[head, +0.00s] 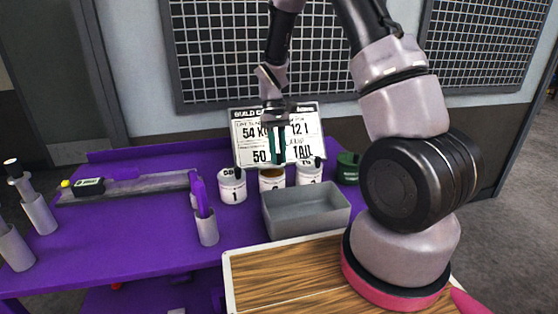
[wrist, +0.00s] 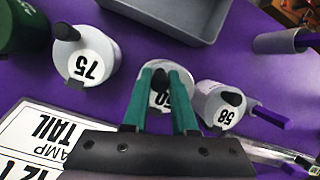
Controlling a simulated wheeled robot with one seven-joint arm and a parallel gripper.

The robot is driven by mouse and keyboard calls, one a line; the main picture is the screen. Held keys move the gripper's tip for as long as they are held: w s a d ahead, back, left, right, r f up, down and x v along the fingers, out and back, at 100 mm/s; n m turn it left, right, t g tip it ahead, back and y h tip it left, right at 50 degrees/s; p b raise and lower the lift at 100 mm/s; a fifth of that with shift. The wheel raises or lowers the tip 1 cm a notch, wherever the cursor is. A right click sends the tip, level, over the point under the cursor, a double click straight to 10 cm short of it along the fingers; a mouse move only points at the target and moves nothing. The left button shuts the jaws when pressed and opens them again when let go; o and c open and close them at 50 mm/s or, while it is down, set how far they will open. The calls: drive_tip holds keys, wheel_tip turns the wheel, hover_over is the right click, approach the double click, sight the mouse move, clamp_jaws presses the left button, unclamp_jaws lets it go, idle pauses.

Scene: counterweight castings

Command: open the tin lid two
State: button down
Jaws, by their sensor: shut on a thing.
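My gripper (head: 278,158) points down above tin two (head: 272,186), the middle of three white numbered tins. A brown surface shows at the top of tin two. In the wrist view, the green fingers (wrist: 166,78) are shut around the dark knob of a white lid (wrist: 169,98) marked 50; the fingers hide part of it. Tin one (head: 232,187) stands to the left and tin three (head: 309,174) to the right.
A grey tray (head: 300,222) stands right in front of the tins. A dark green can (head: 348,170) is at their right. A white build card (head: 243,132) stands behind. A grey cup with purple sticks (head: 207,228) stands front left on the purple table (head: 140,222).

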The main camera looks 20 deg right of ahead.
drive_tip(key=w+g, duration=0.1)
drive_tip(key=g, duration=0.1)
drive_tip(key=w+r+g, duration=0.1)
drive_tip(key=shift+w+r+g, duration=0.15)
drive_tip(key=shift+w+g, duration=0.05)
drive_tip(key=shift+g, duration=0.2)
drive_tip(key=shift+w+r+g, duration=0.2)
drive_tip(key=shift+w+g, duration=0.5)
drive_tip(key=shift+g, duration=0.4)
drive_tip(key=shift+w+r+g, duration=0.2)
drive_tip(key=shift+w+g, duration=0.5)
drive_tip(key=shift+g, duration=0.4)
drive_tip(key=c, duration=0.7)
unclamp_jaws()
drive_tip(key=v, duration=0.7)
drive_tip(key=shift+w, duration=0.25)
drive_tip(key=shift+r, duration=0.1)
